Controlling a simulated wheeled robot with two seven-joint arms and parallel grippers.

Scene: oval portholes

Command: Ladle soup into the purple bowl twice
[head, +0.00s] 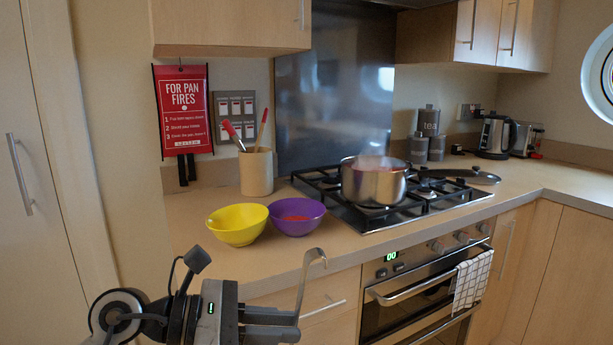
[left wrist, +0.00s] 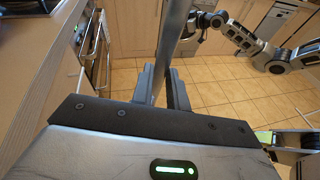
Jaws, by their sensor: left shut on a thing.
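My left gripper (head: 290,322) is shut on the handle of the ladle (head: 306,275), in front of the counter edge. The handle rises from the fingers and ends in a hook at the top; the ladle's cup is out of the head view. The grey handle (left wrist: 183,40) also shows between the fingers in the left wrist view. The purple bowl (head: 297,227) stands upright on the counter with some red soup in it. The steel pot (head: 374,184) sits on the hob, with reddish contents just visible and faint steam. An arm, probably my right one, shows in the left wrist view; its gripper is unclear.
A yellow bowl (head: 238,232) stands left of the purple bowl, close beside it. A utensil holder (head: 256,172) stands behind them. A kettle (head: 495,137) is farther back.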

